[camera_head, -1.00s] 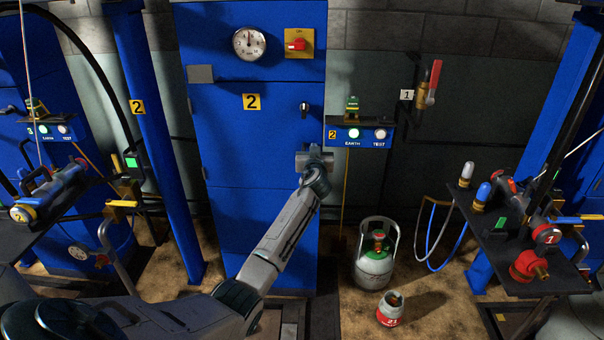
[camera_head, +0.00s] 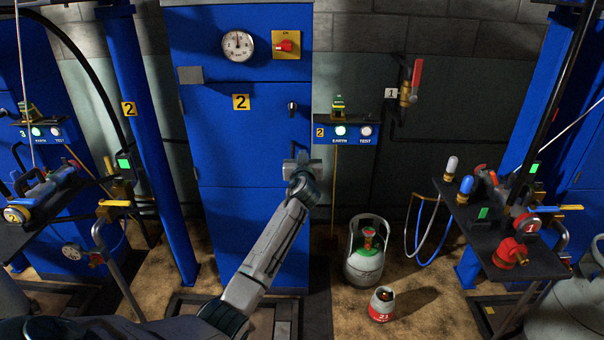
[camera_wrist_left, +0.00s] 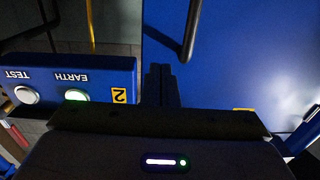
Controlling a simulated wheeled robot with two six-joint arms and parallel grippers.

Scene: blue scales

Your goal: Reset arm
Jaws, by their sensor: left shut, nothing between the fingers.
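My left arm comes in from the lower left in the head view. That view is upside down, with the cabinet's blue door (camera_wrist_left: 235,70) and dark handle (camera_wrist_left: 188,35) beyond the fingers. My right gripper is not in view.
A blue EARTH/TEST box (camera_head: 345,134) is right of the gripper; it also shows in the left wrist view (camera_wrist_left: 75,80). A gas cylinder (camera_head: 364,265) and a small red-white canister (camera_head: 382,304) stand on the floor. A dark bench (camera_head: 510,250) with fittings is at right.

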